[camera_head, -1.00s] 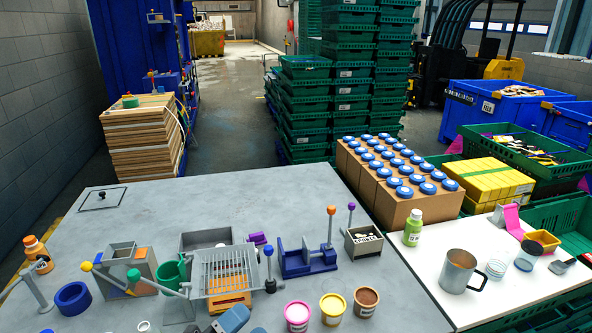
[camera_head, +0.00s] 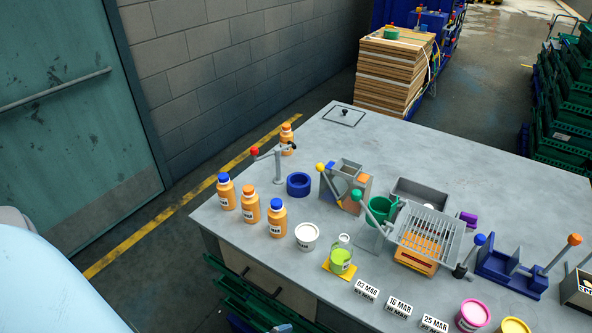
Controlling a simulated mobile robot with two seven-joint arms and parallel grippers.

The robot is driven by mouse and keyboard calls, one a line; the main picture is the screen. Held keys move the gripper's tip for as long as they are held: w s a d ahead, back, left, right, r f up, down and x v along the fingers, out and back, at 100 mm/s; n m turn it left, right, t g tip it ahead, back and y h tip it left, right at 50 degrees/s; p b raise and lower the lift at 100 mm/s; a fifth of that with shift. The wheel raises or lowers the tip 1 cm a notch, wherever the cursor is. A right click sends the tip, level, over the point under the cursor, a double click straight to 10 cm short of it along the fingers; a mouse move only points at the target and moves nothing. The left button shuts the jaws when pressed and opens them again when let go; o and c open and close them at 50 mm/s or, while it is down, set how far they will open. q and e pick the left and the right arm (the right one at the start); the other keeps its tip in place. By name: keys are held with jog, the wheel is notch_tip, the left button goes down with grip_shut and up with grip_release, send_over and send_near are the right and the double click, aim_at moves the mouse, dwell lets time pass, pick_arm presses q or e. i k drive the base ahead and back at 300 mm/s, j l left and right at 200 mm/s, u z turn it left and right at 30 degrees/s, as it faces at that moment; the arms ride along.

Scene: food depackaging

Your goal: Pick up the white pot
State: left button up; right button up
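The white pot (camera_head: 307,236) is a small round tub with a dark-printed label. It stands upright near the front left edge of the grey table (camera_head: 255,200). It is between an orange bottle with a blue cap (camera_head: 277,220) on its left and a clear jar with green contents (camera_head: 341,256) on its right. Nothing is touching the pot. Neither of my grippers shows in this view.
Two more orange bottles (camera_head: 227,194) (camera_head: 250,206) stand left of the pot. A red-knobbed lever stand (camera_head: 278,170) and a blue ring (camera_head: 299,184) are behind it. Date cards (camera_head: 367,290) lie to the right. Drawers and green crates are below the edge.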

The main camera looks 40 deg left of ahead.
aim_at(306, 234)
jog(key=u, duration=1.05)
